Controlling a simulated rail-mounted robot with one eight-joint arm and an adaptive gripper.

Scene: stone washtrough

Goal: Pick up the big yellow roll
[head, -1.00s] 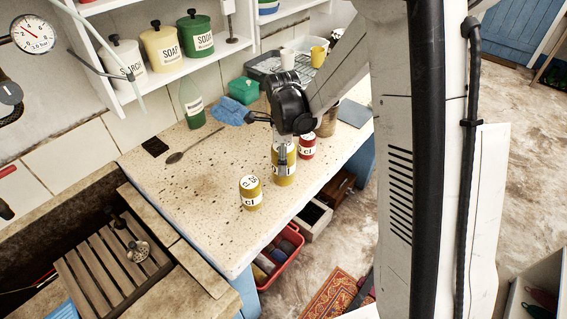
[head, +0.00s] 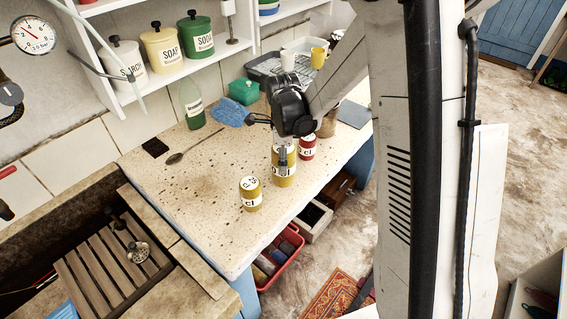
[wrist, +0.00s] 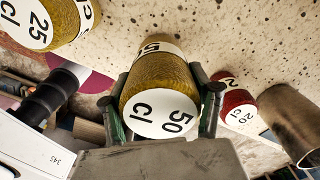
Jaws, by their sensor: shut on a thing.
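The big yellow roll (head: 284,172), with a white band and a white end marked "50 cl", stands upright on the speckled counter (head: 212,175). In the wrist view the big yellow roll (wrist: 160,92) sits between the two fingers of my gripper (wrist: 165,110), which is shut on it. In the head view my gripper (head: 283,160) comes down on the roll from above and partly hides it. I cannot tell whether the roll's bottom is clear of the counter.
A smaller yellow roll (head: 250,193) marked "25 cl" stands to the left, and a red roll (head: 307,146) stands close on the right. A brown cylinder (head: 328,124) is behind. A spoon (head: 195,145) lies on the counter, whose left middle is largely clear.

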